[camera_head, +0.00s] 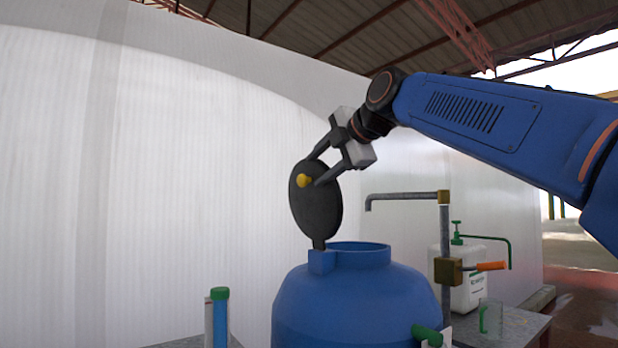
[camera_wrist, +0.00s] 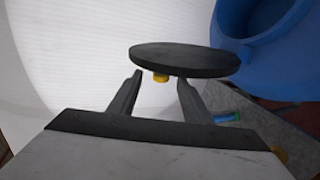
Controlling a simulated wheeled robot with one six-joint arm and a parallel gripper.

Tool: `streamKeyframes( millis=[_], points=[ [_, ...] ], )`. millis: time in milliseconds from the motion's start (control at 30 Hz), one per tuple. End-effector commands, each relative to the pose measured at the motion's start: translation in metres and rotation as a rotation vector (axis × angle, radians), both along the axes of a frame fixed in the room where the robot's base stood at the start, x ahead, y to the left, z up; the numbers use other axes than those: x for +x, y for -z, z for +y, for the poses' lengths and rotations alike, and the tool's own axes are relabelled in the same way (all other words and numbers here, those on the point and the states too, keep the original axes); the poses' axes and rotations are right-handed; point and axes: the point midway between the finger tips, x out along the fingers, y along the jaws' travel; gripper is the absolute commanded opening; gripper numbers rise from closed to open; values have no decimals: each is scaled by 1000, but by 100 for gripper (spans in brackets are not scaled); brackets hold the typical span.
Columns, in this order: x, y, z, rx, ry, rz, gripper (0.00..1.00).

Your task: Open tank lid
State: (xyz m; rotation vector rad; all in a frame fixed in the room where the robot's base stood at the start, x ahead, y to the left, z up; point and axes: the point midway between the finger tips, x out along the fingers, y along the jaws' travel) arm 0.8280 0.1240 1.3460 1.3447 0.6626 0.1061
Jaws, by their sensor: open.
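The blue tank (camera_head: 355,300) stands in the lower middle of the head view, its round mouth uncovered. Its black disc lid (camera_head: 312,212) stands upright on a hinge at the mouth's left edge. A yellow knob (camera_head: 304,181) sits on the lid's face. My gripper (camera_head: 318,170) is open, its two fingers beside the lid around the knob. In the wrist view, the lid (camera_wrist: 185,58) lies beyond the fingertips, and the knob (camera_wrist: 161,77) shows between the open fingers (camera_wrist: 160,82). I cannot tell whether a finger touches the lid. The tank (camera_wrist: 270,40) also shows at upper right.
A metal tap pipe (camera_head: 445,250) with an orange handle (camera_head: 491,266) rises right of the tank. A blue tube with a green cap (camera_head: 219,312) stands left. A pale wall (camera_head: 180,180) is behind.

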Motion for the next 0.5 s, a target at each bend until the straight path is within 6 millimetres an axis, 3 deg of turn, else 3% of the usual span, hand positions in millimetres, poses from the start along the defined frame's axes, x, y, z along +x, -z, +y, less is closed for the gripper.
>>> streamKeyframes(
  millis=[200, 500],
  points=[
    [-33, -16, -18, -1, 1, -2, 45],
    [-52, -24, -28, -1, 1, -1, 45]
  ],
)
